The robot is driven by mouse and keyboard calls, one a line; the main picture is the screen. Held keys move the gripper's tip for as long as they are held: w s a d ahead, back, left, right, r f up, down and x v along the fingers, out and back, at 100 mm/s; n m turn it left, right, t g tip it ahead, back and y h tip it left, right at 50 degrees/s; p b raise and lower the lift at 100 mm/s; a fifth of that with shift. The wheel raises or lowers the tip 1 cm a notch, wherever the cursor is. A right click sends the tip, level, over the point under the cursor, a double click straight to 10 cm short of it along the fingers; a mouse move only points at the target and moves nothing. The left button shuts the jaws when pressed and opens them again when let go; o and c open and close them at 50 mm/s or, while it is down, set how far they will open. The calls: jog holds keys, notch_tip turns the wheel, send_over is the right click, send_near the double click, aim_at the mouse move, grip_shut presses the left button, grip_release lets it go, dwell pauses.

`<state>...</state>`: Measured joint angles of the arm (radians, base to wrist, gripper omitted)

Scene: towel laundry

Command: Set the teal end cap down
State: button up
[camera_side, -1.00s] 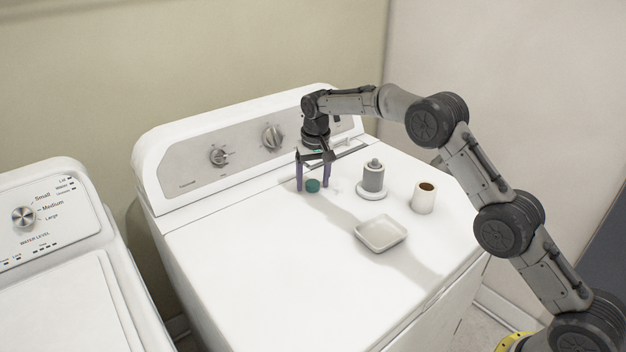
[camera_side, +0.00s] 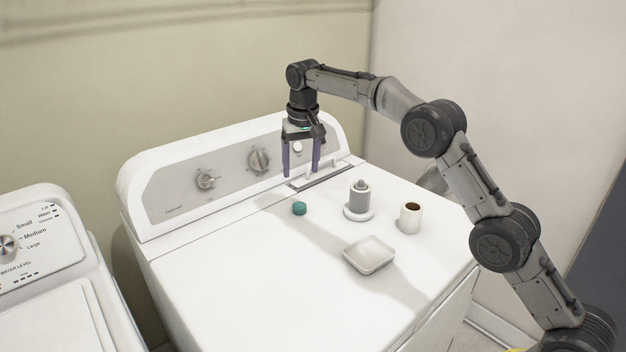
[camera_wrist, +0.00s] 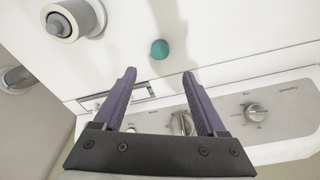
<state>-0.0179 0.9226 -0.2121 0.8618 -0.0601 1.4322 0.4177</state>
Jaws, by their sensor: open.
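The teal end cap (camera_side: 299,208) sits on the white top of the machine, a little in front of the control panel. It also shows in the wrist view (camera_wrist: 160,49), beyond the fingertips. My gripper (camera_side: 301,172) is open and empty, raised above and behind the cap, with its two purple fingers pointing down. In the wrist view the fingers (camera_wrist: 158,72) are spread apart with nothing between them, and the cap is clear of both.
A grey roll on a white round base (camera_side: 359,200) stands right of the cap. A white tube with a brown inside (camera_side: 410,218) stands farther right. An empty shallow white tray (camera_side: 369,255) lies in front. The left part of the top (camera_side: 230,280) is clear.

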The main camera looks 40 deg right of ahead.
jog(key=s+r+n+t, duration=0.1)
jog(key=s+r, duration=0.5)
jog(key=s, duration=0.4)
jog(key=s+r+n+t, duration=0.1)
jog(key=s+r, duration=0.5)
jog(key=s, duration=0.5)
jog(key=s+f+n+t, duration=0.1)
jog(key=s+f, duration=0.3)
jog(key=s, duration=0.7)
jog(key=s+f+n+t, duration=0.1)
jog(key=s+f, duration=0.4)
jog(key=s, duration=0.7)
jog(key=shift+s+n+y, duration=0.3)
jog(key=shift+y, duration=0.1)
